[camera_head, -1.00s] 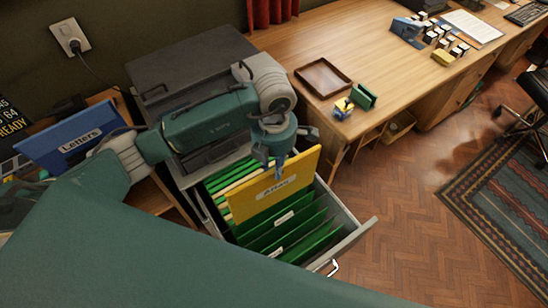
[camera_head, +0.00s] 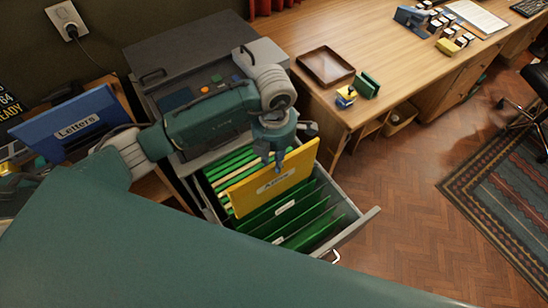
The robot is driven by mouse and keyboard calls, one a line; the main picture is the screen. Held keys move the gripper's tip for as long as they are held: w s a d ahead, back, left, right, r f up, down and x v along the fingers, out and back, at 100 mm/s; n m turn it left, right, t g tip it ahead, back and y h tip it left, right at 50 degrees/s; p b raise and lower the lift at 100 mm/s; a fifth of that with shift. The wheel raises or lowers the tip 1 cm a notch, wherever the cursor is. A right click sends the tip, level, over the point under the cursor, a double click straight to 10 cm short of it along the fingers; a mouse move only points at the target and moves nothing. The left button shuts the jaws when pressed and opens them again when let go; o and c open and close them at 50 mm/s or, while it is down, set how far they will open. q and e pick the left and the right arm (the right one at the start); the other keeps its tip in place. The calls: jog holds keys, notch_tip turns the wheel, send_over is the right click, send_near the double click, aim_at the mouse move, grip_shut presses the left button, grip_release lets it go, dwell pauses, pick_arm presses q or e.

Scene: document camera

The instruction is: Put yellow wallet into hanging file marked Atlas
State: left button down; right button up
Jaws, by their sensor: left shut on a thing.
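The yellow wallet (camera_head: 250,197) is a flat upright sheet with a pale label that seems to read "Atlas". My left gripper (camera_head: 279,167) is shut on its top edge, near the middle. The wallet stands among the green hanging files (camera_head: 300,217) in the open drawer (camera_head: 354,231). Its lower edge is hidden by the files in front, so I cannot tell which file it is in, or how deep. The small white file tabs are too small to read. My right gripper is not in view.
A blue "Letters" file (camera_head: 75,127) stands at left. The grey cabinet (camera_head: 190,52) is behind my arm. The wooden desk (camera_head: 400,60) holds a brown tray (camera_head: 326,66), a green block (camera_head: 368,86) and a yellow-blue item (camera_head: 346,97).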

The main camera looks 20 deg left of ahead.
pick_arm(q)
jog(key=shift+f+b, duration=1.1)
jog(key=shift+f, duration=0.75)
jog(key=b, duration=0.3)
send_over(274, 190)
jog(key=w, duration=0.1)
jog(key=shift+a+f, duration=0.15)
jog(key=shift+f, duration=2.25)
jog(key=shift+f+b, duration=3.95)
jog(key=shift+f, duration=1.25)
jog(key=c, duration=1.8)
grip_release()
jog(key=shift+o, duration=0.7)
